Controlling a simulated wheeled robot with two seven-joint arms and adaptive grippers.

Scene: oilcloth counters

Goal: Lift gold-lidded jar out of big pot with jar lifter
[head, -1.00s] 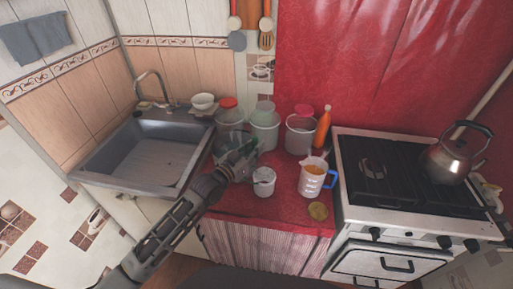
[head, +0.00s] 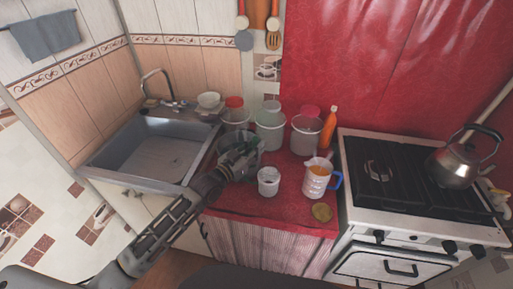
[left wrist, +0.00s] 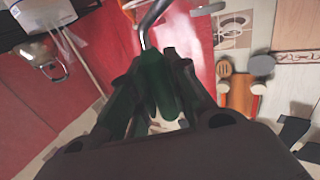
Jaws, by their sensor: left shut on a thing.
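My left gripper (head: 232,162) is shut on a green handle (left wrist: 158,85), which looks like the jar lifter's. In the left wrist view a curved bare metal rod (left wrist: 150,22) shows beyond the handle. In the head view the gripper is over a greyish pot (head: 256,161), likely the big pot, and covers much of it. The gold-lidded jar cannot be made out; the arm and gripper hide the pot's inside. Whether the lifter touches anything in the pot cannot be told. My right gripper is not in view.
Lidded containers (head: 270,132) and an orange bottle (head: 328,128) stand behind. The sink (head: 150,155) is left, the stove (head: 400,190) right.

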